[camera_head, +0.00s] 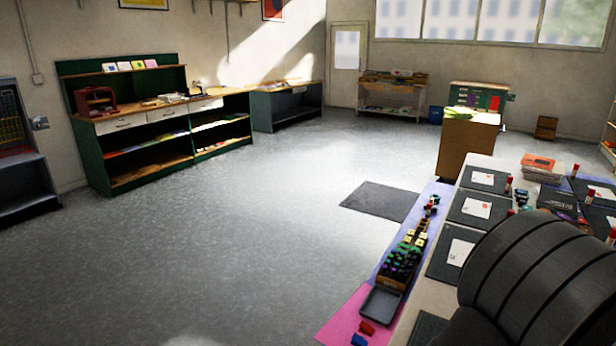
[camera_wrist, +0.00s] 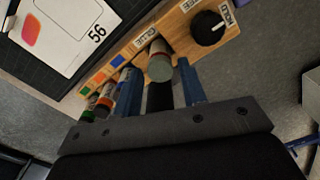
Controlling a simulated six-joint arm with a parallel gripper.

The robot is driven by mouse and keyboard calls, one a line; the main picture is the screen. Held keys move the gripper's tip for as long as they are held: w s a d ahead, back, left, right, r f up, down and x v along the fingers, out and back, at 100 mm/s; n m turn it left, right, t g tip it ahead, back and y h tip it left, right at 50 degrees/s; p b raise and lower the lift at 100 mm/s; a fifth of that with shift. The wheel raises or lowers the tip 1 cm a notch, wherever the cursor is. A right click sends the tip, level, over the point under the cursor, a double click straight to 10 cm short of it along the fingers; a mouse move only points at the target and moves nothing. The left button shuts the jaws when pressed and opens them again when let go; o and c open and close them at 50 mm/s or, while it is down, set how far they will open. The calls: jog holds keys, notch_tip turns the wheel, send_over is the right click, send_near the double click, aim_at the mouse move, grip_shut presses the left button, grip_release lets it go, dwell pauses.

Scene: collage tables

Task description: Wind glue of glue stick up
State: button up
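In the wrist view, a glue stick (camera_wrist: 160,62) with a grey round end and a pale body stands at a wooden rack (camera_wrist: 181,34) beside a label reading GLUE. My gripper (camera_wrist: 160,78) has its two blue fingers apart, one on each side of the glue stick, with gaps visible. Whether the fingertips reach level with it is hard to tell. In the head view, several small red-capped glue sticks (camera_head: 508,186) stand on the worktable (camera_head: 445,215). My gripper is not visible there.
In the wrist view, a black knob (camera_wrist: 208,28) is right of the glue stick, and several coloured tubes (camera_wrist: 105,97) stand at left. A card marked 56 (camera_wrist: 70,30) lies on a dark mat.

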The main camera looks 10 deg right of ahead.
jog(key=shift+r, duration=3.05)
jog(key=shift+f, duration=0.1)
notch_tip(320, 180, down, 6)
jog(key=shift+f, duration=0.15)
jog(key=shift+n, duration=0.5)
jog(key=shift+r+n, duration=0.2)
jog(key=shift+n, duration=1)
jog(key=shift+m, duration=0.3)
